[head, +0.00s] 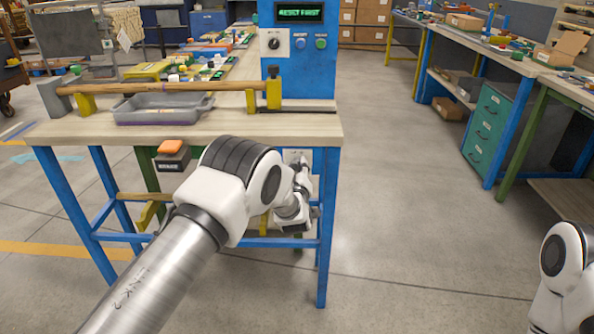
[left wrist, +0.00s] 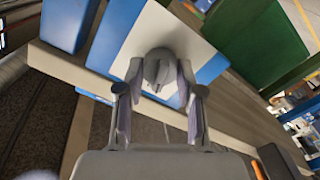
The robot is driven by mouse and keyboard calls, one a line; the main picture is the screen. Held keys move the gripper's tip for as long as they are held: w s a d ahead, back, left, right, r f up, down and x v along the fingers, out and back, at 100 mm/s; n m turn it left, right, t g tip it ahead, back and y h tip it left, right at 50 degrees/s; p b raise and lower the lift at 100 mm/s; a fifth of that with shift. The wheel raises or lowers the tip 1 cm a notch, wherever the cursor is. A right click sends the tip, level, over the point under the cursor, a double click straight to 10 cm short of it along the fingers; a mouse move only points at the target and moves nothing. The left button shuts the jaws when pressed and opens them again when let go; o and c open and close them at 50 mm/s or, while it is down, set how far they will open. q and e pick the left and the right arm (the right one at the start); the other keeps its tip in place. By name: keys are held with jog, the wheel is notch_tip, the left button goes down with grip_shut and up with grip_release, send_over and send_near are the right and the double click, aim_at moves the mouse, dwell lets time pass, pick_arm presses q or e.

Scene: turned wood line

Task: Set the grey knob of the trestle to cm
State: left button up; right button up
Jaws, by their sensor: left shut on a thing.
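The grey knob (left wrist: 158,68) sits on a white plate (left wrist: 190,40) fixed to a blue part under the bench top, in the left wrist view. My left gripper (left wrist: 161,77) is shut on the knob, one finger on each side of it. Markings on the plate are not readable. In the head view, a bit of the white plate (head: 297,155) shows below the bench edge, and my left wrist (head: 290,205) is just under it; the knob is hidden there. Of my right arm, only a link shows at the lower right; its gripper is out of view.
A wooden bench top (head: 215,126) carries a long turned rod (head: 170,87) and a grey tray (head: 128,112). A blue panel (head: 300,75) has a dial, two buttons and a green-lettered display. Floor is clear right.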

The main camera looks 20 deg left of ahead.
pick_arm(q)
jog(key=shift+n, duration=0.3)
jog(key=o, duration=1.1)
jog(key=shift+o, duration=0.2)
jog(key=v, duration=1.2)
